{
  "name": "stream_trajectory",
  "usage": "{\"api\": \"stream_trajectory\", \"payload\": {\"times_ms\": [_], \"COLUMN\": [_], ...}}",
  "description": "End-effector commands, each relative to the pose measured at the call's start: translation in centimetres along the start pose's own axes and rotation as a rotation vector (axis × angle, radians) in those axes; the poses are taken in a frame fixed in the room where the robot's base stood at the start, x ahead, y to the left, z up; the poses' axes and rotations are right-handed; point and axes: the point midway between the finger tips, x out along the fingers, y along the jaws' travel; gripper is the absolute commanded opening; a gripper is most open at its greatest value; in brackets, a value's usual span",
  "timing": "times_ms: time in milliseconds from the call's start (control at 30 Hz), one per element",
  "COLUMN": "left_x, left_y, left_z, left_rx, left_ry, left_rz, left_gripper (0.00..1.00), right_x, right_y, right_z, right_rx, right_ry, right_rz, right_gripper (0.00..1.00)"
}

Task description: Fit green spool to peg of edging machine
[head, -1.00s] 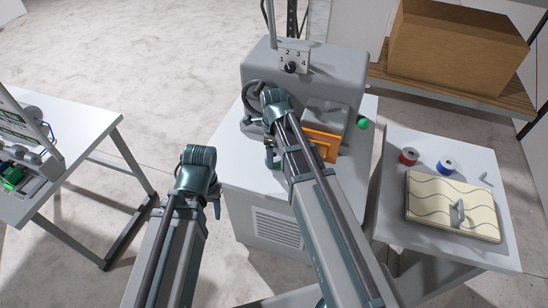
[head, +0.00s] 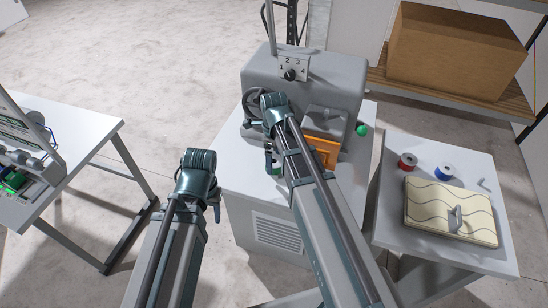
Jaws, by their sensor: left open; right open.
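The edging machine (head: 325,75) is a grey housing with a numbered dial and an orange plate (head: 322,150) at its front. A small round green thing (head: 361,129) shows at its right side; it looks like the green spool, but I cannot tell whether it is on a peg. My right gripper (head: 272,166) is open in front of the machine, left of the orange plate and apart from the green thing, mostly hidden by my wrist. My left gripper (head: 215,212) is open in front of the machine's table, largely hidden behind its wrist.
On the right side table (head: 395,225) are a red spool (head: 407,162), a blue spool (head: 445,170) and a cream quilted pad (head: 435,205) with a grey handle. A left table (head: 85,130) holds another machine with green parts. A cardboard box (head: 455,55) sits on the back shelf.

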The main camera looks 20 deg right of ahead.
Motion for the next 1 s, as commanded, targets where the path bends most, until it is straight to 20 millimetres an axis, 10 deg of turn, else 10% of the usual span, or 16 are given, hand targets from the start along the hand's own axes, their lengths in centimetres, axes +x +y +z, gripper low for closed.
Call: {"api": "stream_trajectory", "payload": {"times_ms": [600,1000], "left_x": [-9.6,-10.9], "left_y": [-0.9,-1.0], "left_z": [0.6,0.7], "left_rx": [-0.012,-0.014], "left_ry": [0.000,0.000], "left_rz": [0.002,0.003], "left_gripper": [0.50,0.50], "right_x": [-9.7,-11.0], "right_y": [0.0,0.0], "right_z": [0.0,0.1], "right_rx": [0.000,-0.049], "right_ry": [0.000,0.000], "right_rz": [0.000,0.000], "right_gripper": [1.00,1.00]}}
